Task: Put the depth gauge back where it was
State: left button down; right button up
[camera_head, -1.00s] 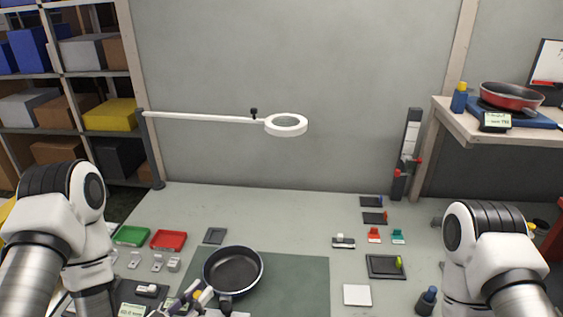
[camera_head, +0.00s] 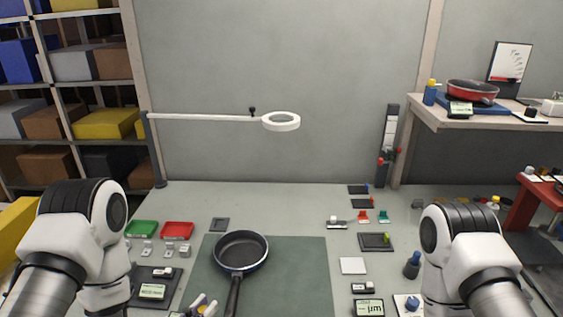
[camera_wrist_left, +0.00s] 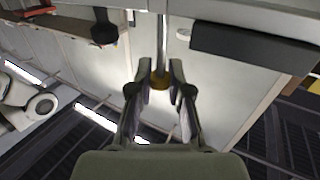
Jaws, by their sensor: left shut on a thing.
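My left gripper (camera_wrist_left: 160,92) is shut on a thin grey rod with a brass-coloured collar, which I take to be the depth gauge (camera_wrist_left: 161,79). Its far end runs out of the left wrist view at the top. In the head view only the tip of my left gripper (camera_head: 204,305) shows at the bottom edge, left of the pan handle, with purple and yellowish parts. The gauge cannot be made out clearly there. A black frying pan (camera_head: 240,250) lies on the green mat (camera_head: 300,283). My right arm shows at the right; its gripper is out of view.
Green (camera_head: 142,229) and red (camera_head: 176,230) trays and a dark readout unit (camera_head: 152,291) stand at the left. A white plate (camera_head: 352,265), a dark tray (camera_head: 376,241) and a blue bottle (camera_head: 412,264) stand at the right. A ring lamp (camera_head: 281,121) hangs above. The mat's right half is clear.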

pick_arm(q)
jog(key=w+a+f+n+t+y, duration=0.1)
jog(key=w+a+n+y, duration=0.3)
jog(key=w+y, duration=0.4)
jog(key=shift+a+f+n+t+y, duration=0.2)
jog(key=shift+f+n+t+y, duration=0.1)
jog(key=shift+n+t, duration=0.5)
jog(key=shift+d+r, duration=0.1)
jog(key=shift+s, duration=0.1)
